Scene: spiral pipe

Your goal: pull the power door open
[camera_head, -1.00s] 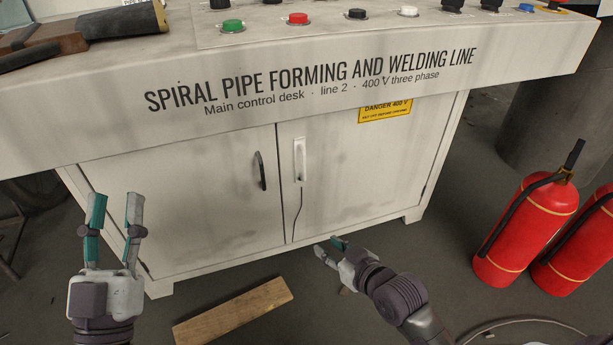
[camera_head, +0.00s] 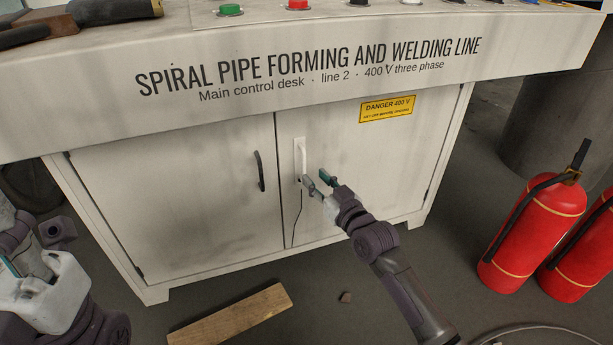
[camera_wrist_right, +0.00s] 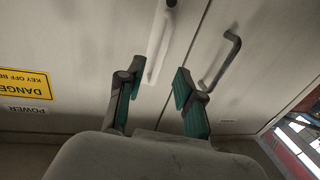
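In the right wrist view the white handle (camera_wrist_right: 159,45) shows beyond and roughly between my fingertips. My right gripper (camera_head: 315,178) is open and empty, just right of the handle's lower end in the head view; I cannot tell whether it touches. It also shows in the right wrist view (camera_wrist_right: 159,72). My left gripper (camera_head: 40,285) is partly cut off at lower left, its fingers unclear.
The left door (camera_head: 185,200) is shut and has a black handle (camera_head: 260,171). Red fire extinguishers (camera_head: 535,235) stand at the right. The desk top overhangs the doors.

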